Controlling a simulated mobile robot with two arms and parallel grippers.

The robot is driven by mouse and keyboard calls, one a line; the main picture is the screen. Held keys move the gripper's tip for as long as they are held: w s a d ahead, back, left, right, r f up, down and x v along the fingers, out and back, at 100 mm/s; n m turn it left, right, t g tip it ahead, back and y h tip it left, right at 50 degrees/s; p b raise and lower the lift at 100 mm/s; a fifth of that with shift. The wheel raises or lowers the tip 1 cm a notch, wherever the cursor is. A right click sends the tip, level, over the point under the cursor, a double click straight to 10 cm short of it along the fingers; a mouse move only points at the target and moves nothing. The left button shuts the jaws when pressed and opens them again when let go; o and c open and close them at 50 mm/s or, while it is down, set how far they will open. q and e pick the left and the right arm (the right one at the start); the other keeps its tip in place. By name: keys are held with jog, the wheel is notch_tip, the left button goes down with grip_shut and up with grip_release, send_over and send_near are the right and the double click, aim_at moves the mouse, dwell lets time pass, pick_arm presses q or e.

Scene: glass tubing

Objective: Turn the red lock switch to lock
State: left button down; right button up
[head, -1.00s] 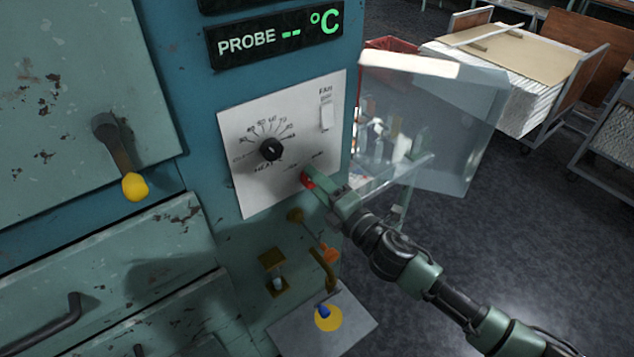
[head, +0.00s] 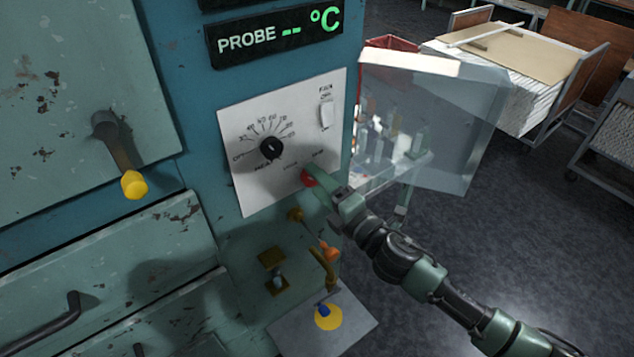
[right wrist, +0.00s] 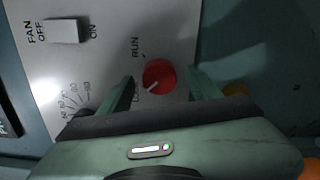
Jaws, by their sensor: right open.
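The red lock switch (head: 308,179) is a round knob low on the right of the white control panel (head: 243,199). In the right wrist view the red switch (right wrist: 160,74) shows a white pointer mark slanting down and left, toward the partly hidden LOCK label; the RUN label (right wrist: 135,47) is at its upper left. My right gripper (head: 318,182) is at the panel in front of the switch. In the right wrist view its open fingers (right wrist: 160,88) stand on either side of the knob, with gaps visible. My left gripper is not in view.
A black heat dial (head: 271,148) and a white fan switch (head: 326,116) are on the same panel. Brass and orange fittings (head: 329,251) stick out below. A clear pane (head: 440,120) stands right of the cabinet. A yellow-tipped lever (head: 134,185) is at left.

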jog(key=b+v, duration=0.1)
jog(key=v, duration=0.6)
jog(key=shift+b, duration=0.3)
jog(key=shift+f, duration=0.15)
